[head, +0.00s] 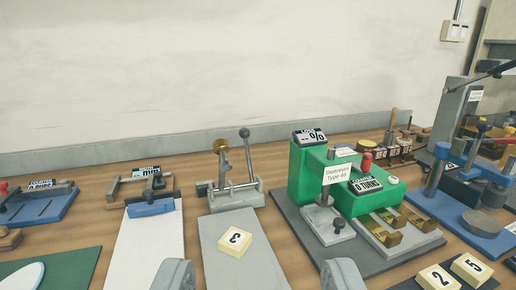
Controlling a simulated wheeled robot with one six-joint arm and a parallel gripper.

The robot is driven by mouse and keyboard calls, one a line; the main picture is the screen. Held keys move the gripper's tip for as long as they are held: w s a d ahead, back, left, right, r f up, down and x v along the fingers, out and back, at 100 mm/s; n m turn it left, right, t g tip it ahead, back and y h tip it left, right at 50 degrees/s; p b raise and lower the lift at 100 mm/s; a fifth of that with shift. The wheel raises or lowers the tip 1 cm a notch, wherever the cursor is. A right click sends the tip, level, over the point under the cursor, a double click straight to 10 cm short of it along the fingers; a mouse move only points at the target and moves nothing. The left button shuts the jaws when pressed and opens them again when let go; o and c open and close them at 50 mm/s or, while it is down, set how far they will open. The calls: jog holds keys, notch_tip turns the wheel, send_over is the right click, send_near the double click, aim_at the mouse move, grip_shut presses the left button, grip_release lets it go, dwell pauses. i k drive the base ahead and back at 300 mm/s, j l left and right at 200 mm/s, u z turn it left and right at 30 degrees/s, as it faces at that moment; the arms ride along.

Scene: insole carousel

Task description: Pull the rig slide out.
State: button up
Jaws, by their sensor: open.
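The green rig (309,180), labelled "Dunnevin Type 40", stands on a dark grey base plate right of the middle. A small grey plate with a dark round-topped knob (338,224) sits at its front left; it looks like the rig slide, but I cannot tell for certain. A light grey plate with two brass cradles (384,238) lies at its front right. My gripper (258,276) is open and empty at the bottom edge, its two grey fingers wide apart. It is in front of the rig and to its left, apart from it. Only the finger ends show.
A grey board with a yellow block marked 3 (235,242) lies between my fingers in the picture. A lever clamp (236,185) stands behind it. Blocks marked 2 (438,277) and 5 (471,268) lie at the lower right. A blue press (455,205) stands at the right.

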aim_at(330, 228)
jog(key=j+z, duration=0.2)
jog(key=z, duration=0.35)
jog(key=k+j+z, duration=0.35)
jog(key=j, duration=0.3)
jog(key=k+j+z, duration=0.5)
jog(key=k+j, duration=1.6)
jog(key=i+l, duration=0.65)
jog(key=i, duration=0.2)
jog(key=i+l+u, duration=0.1)
jog(key=i+l, duration=0.5)
jog(key=i, duration=0.25)
jog(key=i+l, duration=0.7)
jog(key=i, duration=0.1)
